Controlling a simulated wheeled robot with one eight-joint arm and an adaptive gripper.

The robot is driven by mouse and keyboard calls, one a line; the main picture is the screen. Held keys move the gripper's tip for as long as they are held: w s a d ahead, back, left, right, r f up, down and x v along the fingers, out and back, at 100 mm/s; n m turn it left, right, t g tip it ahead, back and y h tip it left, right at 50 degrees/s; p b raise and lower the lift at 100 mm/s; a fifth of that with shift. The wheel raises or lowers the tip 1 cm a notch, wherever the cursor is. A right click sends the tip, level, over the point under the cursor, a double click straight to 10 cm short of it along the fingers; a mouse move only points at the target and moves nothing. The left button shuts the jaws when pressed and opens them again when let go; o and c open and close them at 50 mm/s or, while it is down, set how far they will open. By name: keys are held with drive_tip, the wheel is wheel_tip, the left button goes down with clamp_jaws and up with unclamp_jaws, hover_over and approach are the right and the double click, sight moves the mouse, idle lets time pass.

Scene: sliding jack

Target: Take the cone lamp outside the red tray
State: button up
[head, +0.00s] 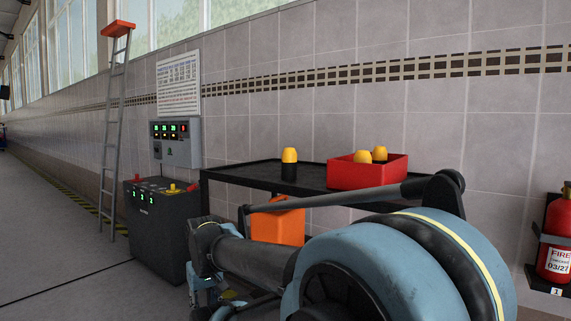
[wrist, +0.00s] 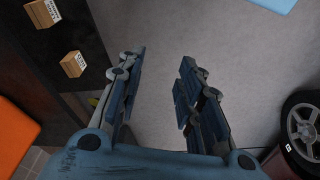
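A cone lamp (head: 289,156) with a yellow top and black base stands upright on the black table (head: 238,174), left of and apart from the red tray (head: 368,174). Two more yellow-topped lamps, one at the left (head: 363,157) and one at the right (head: 380,153), are inside the red tray; their lower parts are hidden by its wall. My gripper (wrist: 160,62) is open and empty in the wrist view, its fingers apart over grey floor. No lamp or tray shows in the wrist view. My arm fills the lower right of the head view.
An orange bin (head: 278,224) is below the tabletop. A grey control box (head: 160,225) and a ladder (head: 113,130) stand left; a fire extinguisher (head: 556,240) is right. The wrist view shows small boxes (wrist: 73,64) and a wheel (wrist: 303,127). Floor at far left is clear.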

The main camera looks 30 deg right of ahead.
drive_tip(key=shift+o, duration=0.6)
drive_tip(key=o, duration=0.9)
wheel_tip(320, 180, up, 2)
drive_tip(key=shift+s+d, duration=0.15)
drive_tip(key=w+d+r+m, duration=0.25)
drive_tip(key=w+r, duration=0.25)
drive_tip(key=r, duration=0.3)
drive_tip(key=w+d+r+m, duration=0.1)
drive_tip(key=w+d+r, duration=0.3)
drive_tip(key=r, duration=0.5)
wheel_tip(320, 180, up, 33)
drive_tip(key=m+g, duration=0.2)
drive_tip(key=m, duration=0.7)
hover_over(290, 149)
drive_tip(key=w+d, duration=0.1)
drive_tip(key=w, duration=0.1)
wheel_tip(290, 149, down, 12)
drive_tip(key=shift+d+r, duration=0.1)
drive_tip(key=f, duration=0.2)
drive_tip(key=w+f, duration=0.1)
drive_tip(key=f, duration=0.1)
drive_tip(key=shift+d+f, duration=0.15)
drive_tip(key=shift+d, duration=0.05)
drive_tip(key=shift+f, duration=0.5)
